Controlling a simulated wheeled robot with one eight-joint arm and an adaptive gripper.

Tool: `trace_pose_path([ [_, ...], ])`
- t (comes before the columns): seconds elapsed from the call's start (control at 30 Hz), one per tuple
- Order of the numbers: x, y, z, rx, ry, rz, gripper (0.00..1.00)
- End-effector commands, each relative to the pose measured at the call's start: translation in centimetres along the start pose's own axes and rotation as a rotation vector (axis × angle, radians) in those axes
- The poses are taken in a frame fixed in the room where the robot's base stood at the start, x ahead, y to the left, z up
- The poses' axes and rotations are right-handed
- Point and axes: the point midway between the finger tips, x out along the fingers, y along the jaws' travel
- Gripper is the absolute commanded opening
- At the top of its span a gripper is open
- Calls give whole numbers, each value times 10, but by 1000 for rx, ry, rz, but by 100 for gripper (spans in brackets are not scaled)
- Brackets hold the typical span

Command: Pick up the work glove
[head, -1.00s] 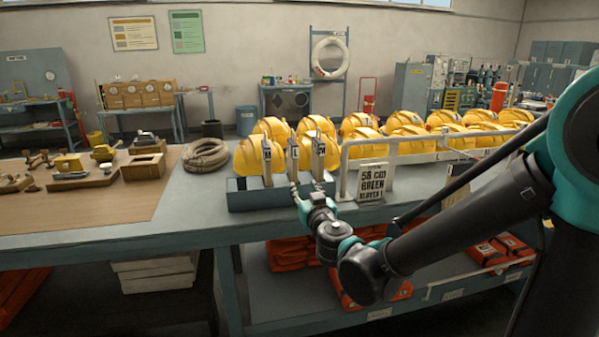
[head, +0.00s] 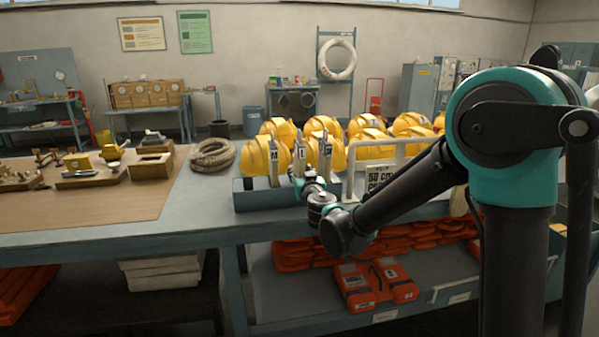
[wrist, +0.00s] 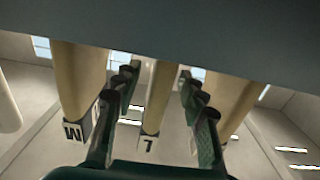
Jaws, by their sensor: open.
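A grey tray (head: 255,195) stands on the bench edge with upright, pale, tagged pieces in front of yellow helmets. No clear glove shape shows; these pieces may be the gloves, but I cannot tell. The left piece (head: 273,163) is tagged M, and the middle piece (head: 299,160) and right piece (head: 325,155) stand beside it. My gripper (head: 308,181) is at the tray's front. In the wrist view my gripper (wrist: 157,80) is open, its fingers either side of the middle piece (wrist: 157,95), tagged L. Whether they touch it is unclear.
Yellow helmets (head: 264,156) crowd behind the pieces. A white rail (head: 352,160) and a sign (head: 380,178) stand close at right. A rope coil (head: 212,155) and a board (head: 120,200) with tools lie left. Orange packs (head: 375,284) fill the shelf below.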

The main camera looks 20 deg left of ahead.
Motion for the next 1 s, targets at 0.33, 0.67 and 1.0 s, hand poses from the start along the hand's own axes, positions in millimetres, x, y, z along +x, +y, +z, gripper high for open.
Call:
trace_pose_path([
  [0.33, 21, 0, 0, 0, 0, 0, 41],
  [0.67, 21, 0, 0, 0, 0, 0, 5],
  [1.0, 21, 0, 0, 0, 0, 0, 0],
])
